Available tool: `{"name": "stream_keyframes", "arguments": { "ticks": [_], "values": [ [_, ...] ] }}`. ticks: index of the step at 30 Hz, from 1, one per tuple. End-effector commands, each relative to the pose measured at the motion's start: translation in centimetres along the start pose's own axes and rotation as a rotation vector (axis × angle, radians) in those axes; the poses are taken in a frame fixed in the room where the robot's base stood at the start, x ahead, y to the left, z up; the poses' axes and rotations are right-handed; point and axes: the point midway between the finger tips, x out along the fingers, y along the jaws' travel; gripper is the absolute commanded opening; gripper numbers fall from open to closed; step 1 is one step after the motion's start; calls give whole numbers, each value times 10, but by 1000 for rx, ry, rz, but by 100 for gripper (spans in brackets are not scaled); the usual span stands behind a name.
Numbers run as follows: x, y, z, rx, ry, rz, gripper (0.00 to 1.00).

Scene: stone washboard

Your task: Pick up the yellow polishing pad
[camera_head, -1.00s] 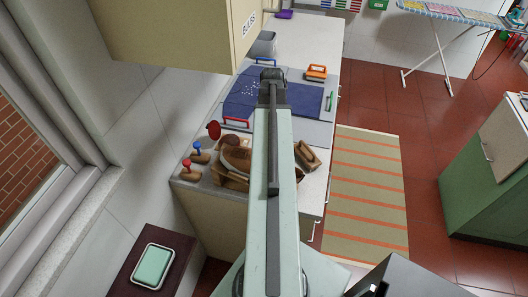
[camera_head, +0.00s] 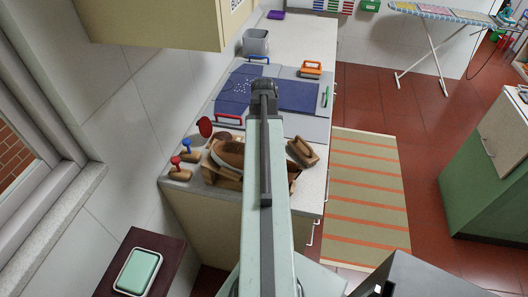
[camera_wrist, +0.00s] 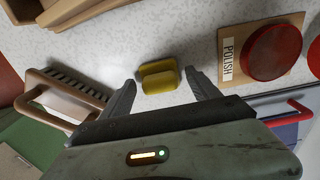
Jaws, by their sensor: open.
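The yellow polishing pad (camera_wrist: 159,77) lies on the speckled counter (camera_wrist: 165,40) in the wrist view. My gripper (camera_wrist: 160,88) is open and empty. Its two fingers point toward the pad, with the left fingertip to its left and the right fingertip to its right; I cannot tell the height left between them. In the head view my arm stretches over the counter and hides the pad and the gripper's fingers.
A red round pad on a card marked POLISH (camera_wrist: 268,54) lies right of the pad. A wooden brush (camera_wrist: 62,92) lies left. The head view shows a wooden basket (camera_head: 228,155), stamps (camera_head: 180,168), a blue mat (camera_head: 295,95) and an orange-handled tool (camera_head: 310,69).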

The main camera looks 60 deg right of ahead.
Motion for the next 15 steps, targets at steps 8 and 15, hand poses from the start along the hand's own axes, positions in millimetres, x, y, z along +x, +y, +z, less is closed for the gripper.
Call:
{"name": "stream_keyframes", "arguments": {
  "ticks": [8,15],
  "values": [
    [-2,0,0,1,0,0,38],
    [-2,1,0,1,0,0,0]
  ]
}}
